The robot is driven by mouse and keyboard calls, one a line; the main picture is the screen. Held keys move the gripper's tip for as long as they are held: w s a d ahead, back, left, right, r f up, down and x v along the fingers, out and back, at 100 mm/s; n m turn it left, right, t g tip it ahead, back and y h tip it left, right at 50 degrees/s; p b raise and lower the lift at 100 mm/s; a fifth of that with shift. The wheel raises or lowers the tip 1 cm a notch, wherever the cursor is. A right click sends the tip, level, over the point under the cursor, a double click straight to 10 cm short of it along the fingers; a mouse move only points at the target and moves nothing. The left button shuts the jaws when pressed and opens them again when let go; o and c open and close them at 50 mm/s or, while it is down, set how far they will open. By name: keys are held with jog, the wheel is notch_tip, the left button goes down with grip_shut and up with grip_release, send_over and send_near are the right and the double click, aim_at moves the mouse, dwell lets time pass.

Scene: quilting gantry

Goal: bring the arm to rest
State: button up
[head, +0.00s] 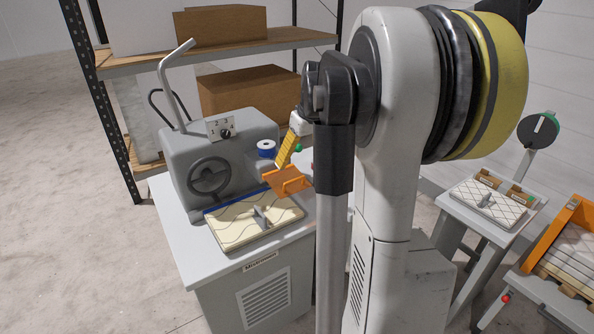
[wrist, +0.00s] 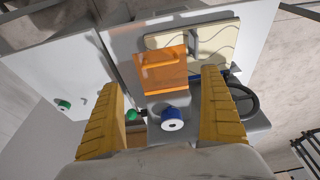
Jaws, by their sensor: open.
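My gripper (head: 283,155) shows in the head view as a small yellow finger at the right side of the grey machine (head: 188,160), partly hidden behind my own arm. In the wrist view my gripper (wrist: 163,80) has its two yellow fingers wide apart with nothing held between them. Beyond the fingers lie an orange guard (wrist: 160,70) and a blue-and-white spool (wrist: 172,119). The spool (head: 266,148) and the orange guard (head: 287,181) also show in the head view, close to the gripper. I cannot tell whether a finger touches anything.
A shelf with cardboard boxes (head: 250,92) stands behind. At right are a small table with a white quilted panel (head: 488,203) and an orange-sided crate (head: 553,235). Floor at left is clear.

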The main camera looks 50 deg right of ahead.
jog(key=shift+v, duration=1)
jog(key=shift+w, duration=0.1)
jog(key=s+a+f+n+t+b, duration=0.1)
jog(key=s+a+f+b, duration=0.2)
jog(key=a, duration=0.9)
jog(key=a+f+n+t+b, duration=0.1)
jog(key=a+f+b, duration=0.25)
jog(key=a, duration=0.75)
jog(key=s+a+f+t+b, duration=0.1)
jog(key=s+a+f+b, duration=0.2)
jog(key=s+a+f, duration=0.2)
jog(key=s+a+f+t+b, duration=0.1)
jog(key=s+a+f+b, duration=0.2)
jog(key=a, duration=0.6)
jog(key=shift+s+f+n+y, duration=0.4)
jog(key=shift+s+f, duration=0.45)
jog(key=shift+f, duration=0.05)
